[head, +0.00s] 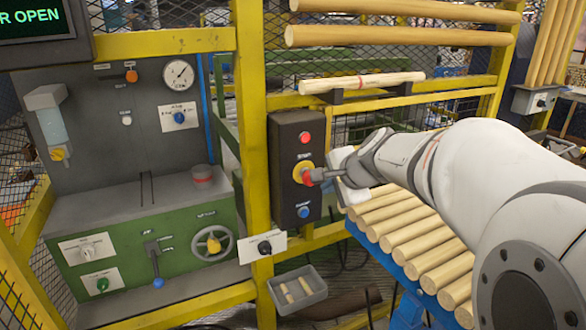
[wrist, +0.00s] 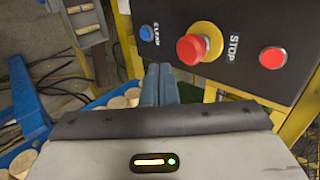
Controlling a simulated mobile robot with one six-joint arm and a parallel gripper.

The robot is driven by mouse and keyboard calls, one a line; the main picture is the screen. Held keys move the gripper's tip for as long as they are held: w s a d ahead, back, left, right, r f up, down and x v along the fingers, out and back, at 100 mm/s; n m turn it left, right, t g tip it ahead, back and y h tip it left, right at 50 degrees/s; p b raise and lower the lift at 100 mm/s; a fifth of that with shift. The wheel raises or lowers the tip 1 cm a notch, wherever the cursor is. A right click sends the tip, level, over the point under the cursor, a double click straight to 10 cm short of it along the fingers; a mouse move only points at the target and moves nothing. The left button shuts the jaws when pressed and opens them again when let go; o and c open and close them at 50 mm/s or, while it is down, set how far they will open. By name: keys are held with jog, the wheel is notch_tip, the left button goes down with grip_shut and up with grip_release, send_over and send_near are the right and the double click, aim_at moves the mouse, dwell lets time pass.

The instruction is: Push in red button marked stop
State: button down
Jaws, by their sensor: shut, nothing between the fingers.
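The red stop button (wrist: 192,49) is a mushroom head on a yellow collar, with a STOP label (wrist: 233,47) beside it, on a dark control box (wrist: 180,15). My gripper (wrist: 160,68) is shut and empty. In the wrist view its fingertips lie just left of and below the red head. In the head view my gripper (head: 322,175) points left at the button, very close to it; I cannot tell whether they touch.
The same box has a flat red button (wrist: 272,57) and a blue button (wrist: 147,33). A yellow post (head: 254,130) stands left of the box. Wooden rods (head: 410,230) lie on a blue rack below my arm. A grey bin (head: 297,291) sits below the box.

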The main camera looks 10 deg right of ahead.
aim_at(308, 176)
jog(key=shift+w+a+f+p, duration=0.1)
jog(key=shift+w+a+p, duration=0.15)
jog(key=shift+w, duration=0.5)
jog(key=shift+w+a+f+p, duration=0.1)
jog(key=shift+w+a+p, duration=0.1)
jog(key=shift+w, duration=0.5)
jog(key=shift+w+a+f+p, duration=0.1)
jog(key=shift+w+a+p, duration=0.15)
jog(key=shift+w, duration=0.5)
jog(key=shift+w+a+r, duration=0.1)
jog(key=shift+w+a, duration=0.05)
jog(key=shift+w, duration=0.3)
jog(key=shift+w+a+r, duration=0.1)
jog(key=shift+w+a, duration=0.05)
jog(key=shift+w, duration=0.25)
